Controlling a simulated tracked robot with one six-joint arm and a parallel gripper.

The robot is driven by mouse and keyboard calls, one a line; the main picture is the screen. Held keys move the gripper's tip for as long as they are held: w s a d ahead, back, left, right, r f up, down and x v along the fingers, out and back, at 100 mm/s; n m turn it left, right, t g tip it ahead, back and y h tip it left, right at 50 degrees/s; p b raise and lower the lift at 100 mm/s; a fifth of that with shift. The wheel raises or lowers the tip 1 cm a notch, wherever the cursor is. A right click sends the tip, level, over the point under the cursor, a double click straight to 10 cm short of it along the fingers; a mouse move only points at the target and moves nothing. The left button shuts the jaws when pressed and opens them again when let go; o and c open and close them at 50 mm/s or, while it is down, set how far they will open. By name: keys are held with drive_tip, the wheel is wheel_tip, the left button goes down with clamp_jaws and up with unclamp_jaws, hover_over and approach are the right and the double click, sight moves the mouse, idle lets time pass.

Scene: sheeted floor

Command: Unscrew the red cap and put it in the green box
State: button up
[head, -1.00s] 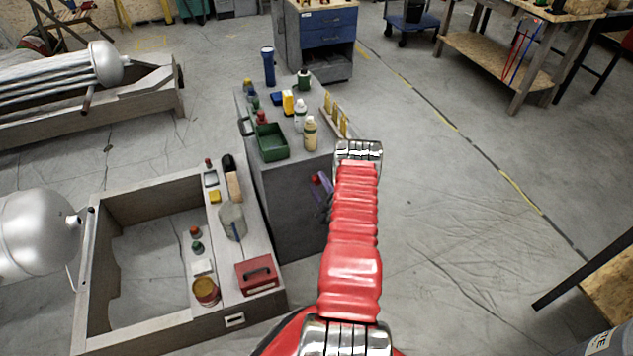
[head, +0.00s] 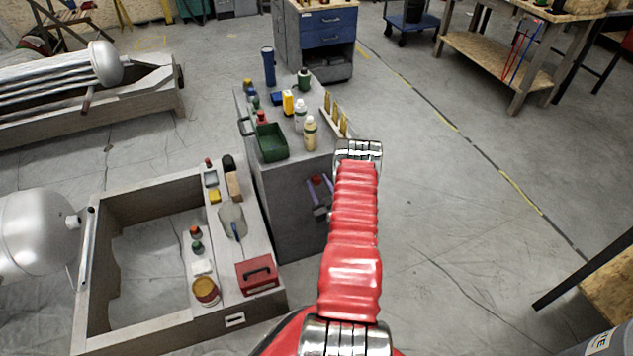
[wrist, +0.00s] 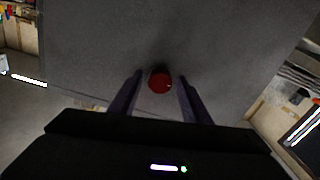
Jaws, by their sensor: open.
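The red cap (wrist: 160,83) is round and sits on the side of a grey cabinet in the wrist view. My gripper (wrist: 160,77) is open, with one dark finger on each side of the cap; a small gap shows on both sides. I cannot tell how deep the fingers reach along it. In the head view the red cap (head: 316,180) is small, on the cabinet's side below its top, with my gripper (head: 319,183) at it, partly behind my arm. The green box (head: 272,143) is an open tray on the cabinet's top, at its left edge.
The grey cabinet (head: 288,215) also carries white bottles (head: 300,117), a yellow item (head: 288,101) and a blue torch (head: 268,66). A wooden frame (head: 150,333) with a red toolbox (head: 257,275) stands at the left.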

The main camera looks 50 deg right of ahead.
drive_tip(key=shift+m, duration=1.1)
clamp_jaws()
drive_tip(key=n, duration=1.4)
drive_tip(key=shift+n, duration=0.4)
drive_tip(key=n, duration=0.4)
drive_tip(key=shift+n, duration=0.4)
